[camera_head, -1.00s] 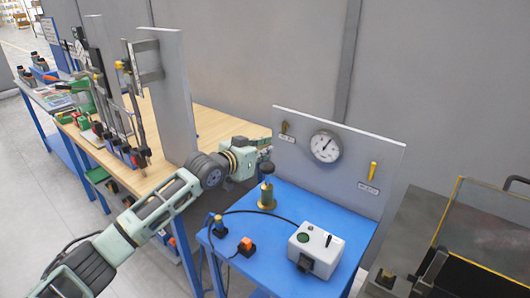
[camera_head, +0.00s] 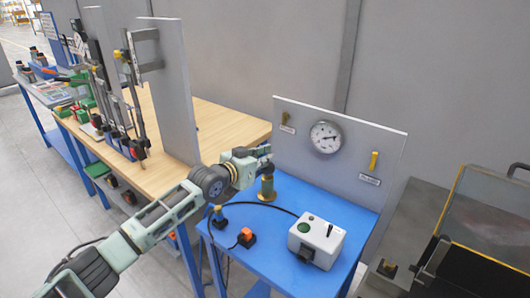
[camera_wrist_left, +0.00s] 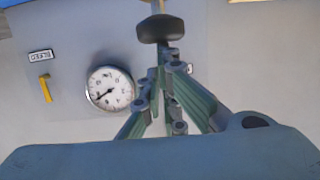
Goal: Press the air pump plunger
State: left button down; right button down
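The air pump (camera_head: 267,188) is a brass-green cylinder on the blue table's left part, near the upright grey panel. In the left wrist view, the plunger's dark round knob (camera_wrist_left: 160,29) is right at the fingertips of my left gripper (camera_wrist_left: 165,55). The fingers converge and look shut, with the knob beyond their tips rather than between them. Whether they touch it is hard to tell. My right gripper is not in view.
The grey panel (camera_head: 360,165) carries a round gauge (camera_head: 326,137) and a yellow lever (camera_head: 374,161). A white box (camera_head: 316,240) and an orange-topped switch (camera_head: 246,238) stand on the blue table (camera_head: 275,268). A wooden bench (camera_head: 215,125) with a tall grey plate is on the left.

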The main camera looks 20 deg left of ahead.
aim_at(265, 172)
pick_arm(q)
notch_tip(265, 172, down, 2)
jog(key=shift+s+f, duration=0.1)
notch_tip(265, 172, up, 5)
jog(key=p, duration=0.4)
jog(key=shift+r, duration=0.2)
jog(key=b+v, duration=0.2)
jog(key=v, duration=0.7)
jog(key=shift+s+a+r, duration=0.15)
jog(key=shift+s, duration=0.2)
